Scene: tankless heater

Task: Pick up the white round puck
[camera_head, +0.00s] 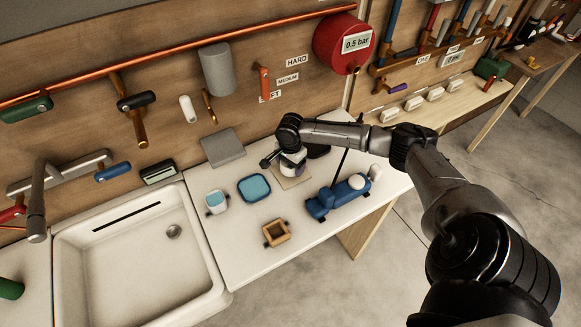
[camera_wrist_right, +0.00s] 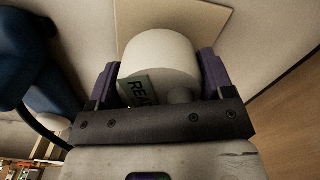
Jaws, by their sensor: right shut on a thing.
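The white round puck (camera_wrist_right: 158,58) sits between the two purple-sided fingers of my right gripper (camera_wrist_right: 160,72), which is shut on it. A label reading "REA", partly cut off, shows on its side. In the head view the puck (camera_head: 293,161) is partly covered by my right gripper (camera_head: 289,156), at the back of the white counter. A beige square plate (camera_wrist_right: 215,17) lies beneath or just behind it; I cannot tell whether the puck touches it. My left gripper is not in view.
A blue device (camera_head: 335,196) with white round parts stands right of the puck. A blue tray (camera_head: 254,188), a small white cup (camera_head: 216,203) and a wooden box (camera_head: 276,233) stand left and in front. A sink (camera_head: 95,262) is at the left; pipes line the wall behind.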

